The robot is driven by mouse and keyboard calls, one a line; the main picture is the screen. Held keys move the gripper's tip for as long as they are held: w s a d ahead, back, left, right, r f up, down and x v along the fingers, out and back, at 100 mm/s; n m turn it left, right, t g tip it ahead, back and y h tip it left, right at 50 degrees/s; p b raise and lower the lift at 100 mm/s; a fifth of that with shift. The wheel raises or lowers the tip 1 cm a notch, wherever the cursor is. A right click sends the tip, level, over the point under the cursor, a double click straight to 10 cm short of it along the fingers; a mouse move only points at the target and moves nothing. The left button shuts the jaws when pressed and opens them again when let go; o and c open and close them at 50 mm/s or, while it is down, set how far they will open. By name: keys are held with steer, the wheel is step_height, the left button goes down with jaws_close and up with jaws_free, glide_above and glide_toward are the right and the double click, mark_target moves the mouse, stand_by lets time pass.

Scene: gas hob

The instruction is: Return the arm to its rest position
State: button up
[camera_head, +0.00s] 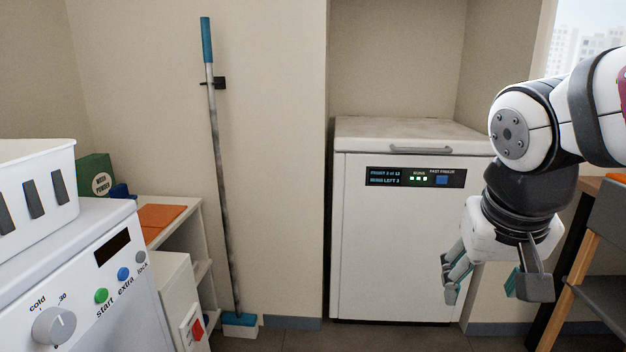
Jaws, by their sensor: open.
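My arm (530,135) reaches in from the right edge, bent at the elbow, with the wrist pointing down. My gripper (488,288) hangs at the lower right, in front of the right side of a white chest freezer. Its fingers are spread apart and nothing shows between them. The gripper hides part of the freezer's front and right edge.
The white chest freezer (390,240) stands in an alcove, lid down. A broom (214,150) leans on the wall. A white machine (90,290) with a knob and a white basket (35,185) on top fills the left.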

steer(key=s+a+f+n+g+y+p, duration=0.1)
steer(key=s+a+f+g, duration=0.1)
steer(key=s, duration=0.8)
steer(key=s+a+f+n+g+y, duration=0.1)
steer(key=s+g, duration=0.1)
steer(key=s, duration=0.9)
step_height(320, 180, up, 38)
steer(key=t+p, duration=0.4)
steer(key=p, duration=3.3)
steer(key=shift+w+r, duration=0.2)
steer(key=shift+r, duration=0.05)
